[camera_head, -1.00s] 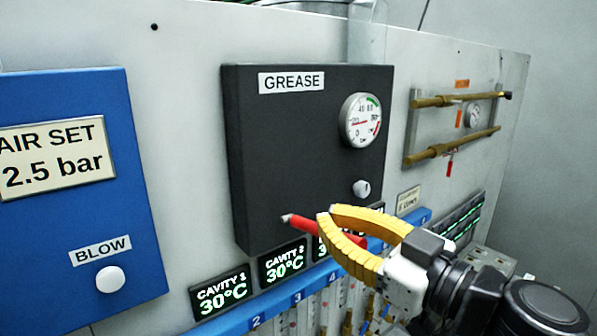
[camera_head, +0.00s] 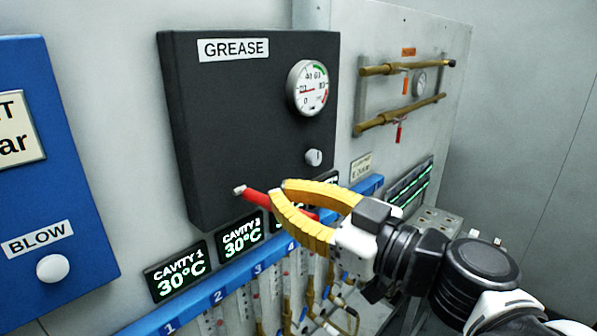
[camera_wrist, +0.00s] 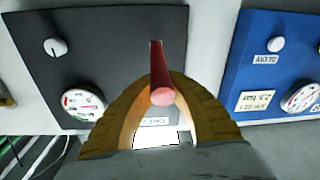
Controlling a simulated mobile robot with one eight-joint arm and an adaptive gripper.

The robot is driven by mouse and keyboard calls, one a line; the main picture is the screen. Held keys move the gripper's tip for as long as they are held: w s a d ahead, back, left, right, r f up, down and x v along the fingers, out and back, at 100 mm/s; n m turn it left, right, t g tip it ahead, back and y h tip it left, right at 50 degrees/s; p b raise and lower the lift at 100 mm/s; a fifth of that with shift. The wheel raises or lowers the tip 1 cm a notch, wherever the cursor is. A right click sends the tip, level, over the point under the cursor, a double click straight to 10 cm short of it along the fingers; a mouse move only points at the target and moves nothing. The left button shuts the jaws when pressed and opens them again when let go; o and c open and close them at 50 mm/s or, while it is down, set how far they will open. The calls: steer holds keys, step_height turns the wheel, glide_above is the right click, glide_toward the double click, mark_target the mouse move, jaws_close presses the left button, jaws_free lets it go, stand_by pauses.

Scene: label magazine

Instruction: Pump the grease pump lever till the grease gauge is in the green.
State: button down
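The grease pump lever (camera_head: 256,197) is a red handle on a short metal stub at the lower front of the black GREASE box (camera_head: 240,130). My gripper (camera_head: 279,191) has its yellow fingers closed in on both sides of the lever, whose free end shows past them. In the wrist view the lever (camera_wrist: 157,60) runs between the fingertips, its round red end toward the camera. The grease gauge (camera_head: 309,88) is at the box's upper right. Its red needle points left, near 20, below the green arc at the top. The exact finger contact is partly hidden.
A pale knob (camera_head: 314,157) is below the gauge. Cavity displays (camera_head: 180,272) and a blue manifold rail (camera_head: 200,306) with hoses lie close under the lever. A blue panel (camera_head: 55,190) with a BLOW button is at the left. Brass pipes (camera_head: 400,115) are at the right.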

steer(key=v, duration=1.2)
steer(key=shift+f, duration=0.15)
